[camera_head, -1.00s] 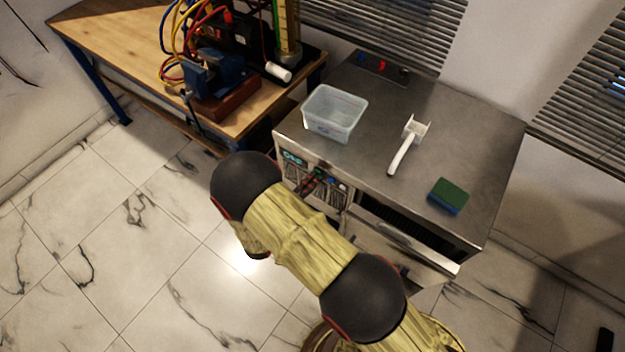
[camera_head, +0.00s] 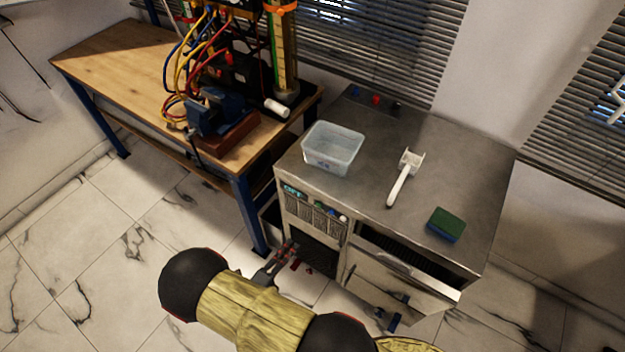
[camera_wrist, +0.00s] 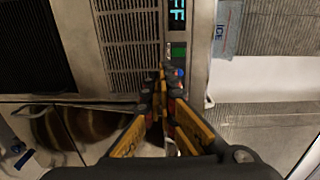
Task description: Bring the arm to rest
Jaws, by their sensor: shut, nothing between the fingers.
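My gripper (camera_head: 284,256) is low in front of the metal cabinet (camera_head: 440,150), left of its drawer, partly behind my own arm in the head view. In the wrist view my gripper (camera_wrist: 162,82) has its yellow-and-black fingers shut together with nothing between them. The fingertips appear in front of the cabinet's control panel (camera_wrist: 180,50); whether they touch it I cannot tell. My arm is bent and stretches across the bottom of the head view.
The cabinet's drawer (camera_head: 400,280) stands partly open. A clear tub (camera_head: 332,150), a white-handled tool (camera_head: 402,182) and a green-blue sponge (camera_head: 446,224) are on top. A wooden bench (camera_head: 110,62) with a vise (camera_head: 218,115) stands left. The tiled floor at left is clear.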

